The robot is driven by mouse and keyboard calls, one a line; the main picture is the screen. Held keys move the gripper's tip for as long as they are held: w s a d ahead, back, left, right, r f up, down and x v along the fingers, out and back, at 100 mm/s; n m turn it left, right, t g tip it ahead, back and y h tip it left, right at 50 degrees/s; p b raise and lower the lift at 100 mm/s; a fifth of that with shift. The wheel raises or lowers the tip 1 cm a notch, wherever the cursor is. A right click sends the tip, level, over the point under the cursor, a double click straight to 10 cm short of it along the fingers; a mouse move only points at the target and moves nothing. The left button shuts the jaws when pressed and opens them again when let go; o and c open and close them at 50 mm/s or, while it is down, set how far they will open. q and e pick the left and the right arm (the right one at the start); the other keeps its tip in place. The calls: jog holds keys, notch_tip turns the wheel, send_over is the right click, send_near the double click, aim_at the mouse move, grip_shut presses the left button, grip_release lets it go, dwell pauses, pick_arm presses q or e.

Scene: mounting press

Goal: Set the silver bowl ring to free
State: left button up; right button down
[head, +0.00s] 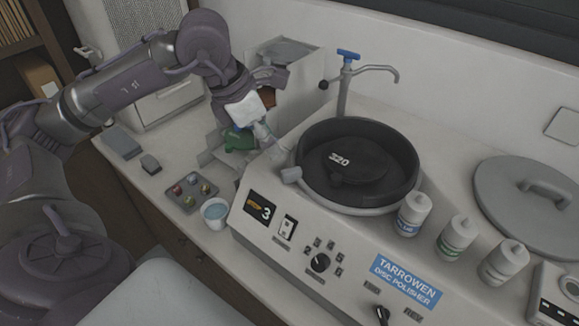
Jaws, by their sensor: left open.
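The silver bowl ring (335,204) is a light grey band around the base of the black polisher bowl (407,172). A short grey tab (291,175) sticks out at its left side. No lock or free marking for the ring can be read. My left gripper (277,150) is open, pointing down just behind and left of the bowl, a little above the tab in the picture. Its fingers are small and partly blend with the pale housing. I cannot tell whether they touch anything. My right gripper is not in view.
A blue-handled tap (347,75) stands behind the bowl. Several bottles (413,214) and a grey lid (541,205) are to the right. A cup (215,213), a tray of small samples (190,191) and a green object (238,139) sit left of the polisher (335,265).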

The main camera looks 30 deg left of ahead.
aim_at(289, 170)
pick_arm(q)
jog(key=p+x, duration=0.2)
jog(key=x, duration=0.8)
jog(key=shift+w+f, duration=0.1)
jog(key=shift+f, duration=0.05)
grip_shut()
